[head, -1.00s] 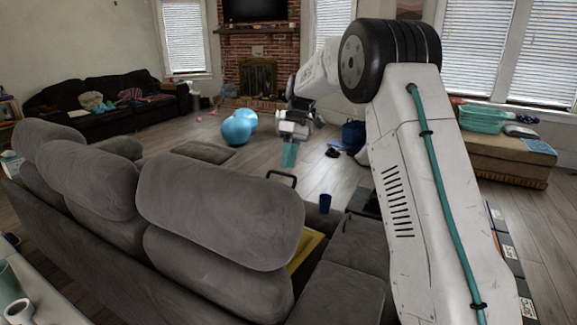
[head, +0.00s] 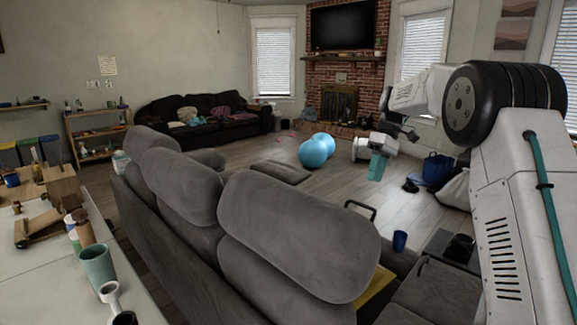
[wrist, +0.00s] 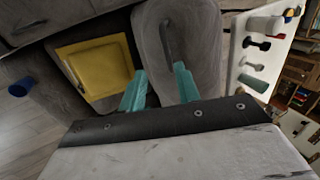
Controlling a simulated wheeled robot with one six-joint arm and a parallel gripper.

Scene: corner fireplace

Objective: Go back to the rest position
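My gripper (head: 377,167) is in the head view, right of centre, held in the air above the floor beyond the grey sofa (head: 300,235). In the wrist view its two teal fingers (wrist: 160,88) stand apart with nothing between them. The gripper is open and empty. My arm reaches up along the right side of the head view and bends forward to it.
The sofa fills the lower middle; a yellow tray (wrist: 97,68) lies on it and a blue cup (head: 399,241) stands near. A white table (head: 60,265) with cups is at left. Blue balls (head: 315,150) and a blue bag (head: 437,171) lie on the open floor.

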